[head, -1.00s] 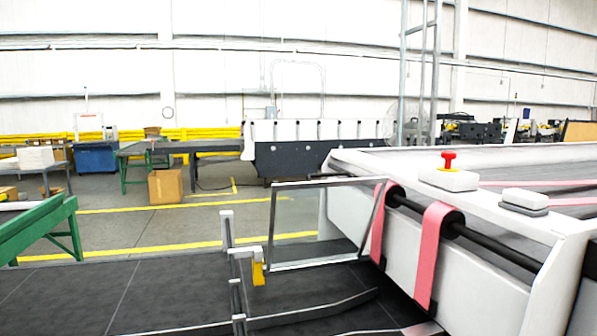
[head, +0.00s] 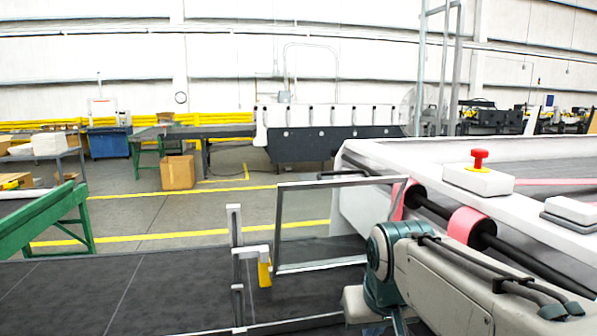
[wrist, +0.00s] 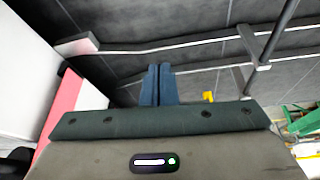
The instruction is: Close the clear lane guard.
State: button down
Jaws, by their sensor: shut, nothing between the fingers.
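The clear lane guard (head: 322,228) is a see-through panel in a grey metal frame. In the head view it stands upright over the dark bed, beside the white machine's near end. Its lower right corner is hidden behind my arm. A yellow piece (head: 264,273) on a metal post (head: 236,262) is at its lower left; a small yellow spot shows in the wrist view (wrist: 208,96). My gripper (wrist: 157,68) has its blue fingers together and empty, above the dark bed, apart from the guard. In the head view its fingertips are not clearly visible.
The white machine (head: 362,205) with pink belts (head: 470,226) and a red button (head: 479,158) stands at right. Metal rails (wrist: 180,45) cross the dark bed (head: 120,290). A green frame (head: 60,215) is at left. Open floor lies behind.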

aim_at(305, 185)
jog(key=w+a+r+n+t+y+p, duration=0.1)
jog(key=w+a+r+t+p, duration=0.3)
jog(key=w+r, duration=0.9)
jog(key=w+a+r+n+y+p, duration=0.1)
jog(key=w+a+r, duration=0.4)
jog(key=w+r, duration=0.8)
jog(key=x, duration=0.2)
jog(key=p+x, duration=0.1)
jog(key=x, duration=0.2)
jog(key=s+f+x, duration=0.1)
jog(key=x, duration=0.2)
jog(key=shift+w+d+f+p, duration=0.15)
jog(key=shift+f+p, duration=0.1)
jog(key=shift+p, duration=0.05)
jog(key=shift+s+d+f, duration=0.1)
jog(key=shift+s+f, duration=0.3)
jog(key=shift+s, duration=0.2)
jog(key=shift+f, duration=0.1)
